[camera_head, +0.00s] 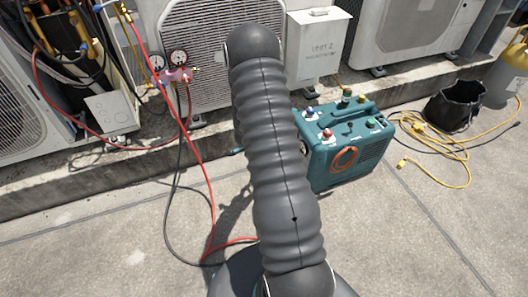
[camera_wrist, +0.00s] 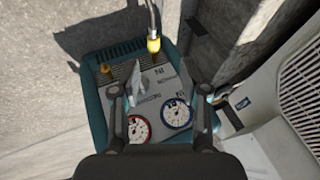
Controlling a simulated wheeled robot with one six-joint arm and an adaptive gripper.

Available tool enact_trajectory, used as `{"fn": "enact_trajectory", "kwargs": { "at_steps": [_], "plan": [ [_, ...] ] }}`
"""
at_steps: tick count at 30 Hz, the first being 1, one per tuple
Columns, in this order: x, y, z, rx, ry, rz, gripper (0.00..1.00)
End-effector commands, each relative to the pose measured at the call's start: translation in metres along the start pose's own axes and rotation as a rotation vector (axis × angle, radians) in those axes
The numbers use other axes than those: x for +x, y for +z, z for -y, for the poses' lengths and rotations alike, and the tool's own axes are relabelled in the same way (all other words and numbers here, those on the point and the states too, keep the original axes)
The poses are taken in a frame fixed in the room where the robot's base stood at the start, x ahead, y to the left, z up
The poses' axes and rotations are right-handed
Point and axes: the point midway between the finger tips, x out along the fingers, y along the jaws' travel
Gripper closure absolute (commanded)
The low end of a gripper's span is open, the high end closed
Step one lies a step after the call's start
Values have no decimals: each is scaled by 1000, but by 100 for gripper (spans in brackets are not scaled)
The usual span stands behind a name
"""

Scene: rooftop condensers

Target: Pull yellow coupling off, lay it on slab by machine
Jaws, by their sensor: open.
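The yellow coupling (camera_wrist: 153,45) shows in the wrist view at the end of a grey hose, over the far edge of the teal machine (camera_wrist: 92,95). It looks attached there, but the joint itself is unclear. The machine also shows in the head view (camera_head: 350,165), standing on the concrete slab (camera_head: 350,240). My gripper (camera_wrist: 158,92) is open over the machine's gauge face, with the coupling beyond its fingertips and not between them. In the head view my arm hides the gripper and part of the machine.
The machine's face has a red-ringed gauge (camera_wrist: 139,128) and a blue-ringed gauge (camera_wrist: 175,113). A red hose (camera_head: 190,130) crosses the slab at left. A black bucket (camera_head: 455,106) and yellow cord (camera_head: 455,172) lie at right. Slab in front of the machine is clear.

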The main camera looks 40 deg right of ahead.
Motion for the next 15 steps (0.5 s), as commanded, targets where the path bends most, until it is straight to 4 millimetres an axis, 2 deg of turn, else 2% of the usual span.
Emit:
{"fn": "enact_trajectory", "kwargs": {
  "at_steps": [3,8,15],
  "plan": [
    [13,-4,-10,26,19,-24,55],
    [26,-5,-13,33,24,-30,55],
    [64,-6,-14,32,24,-28,55]
  ]
}}
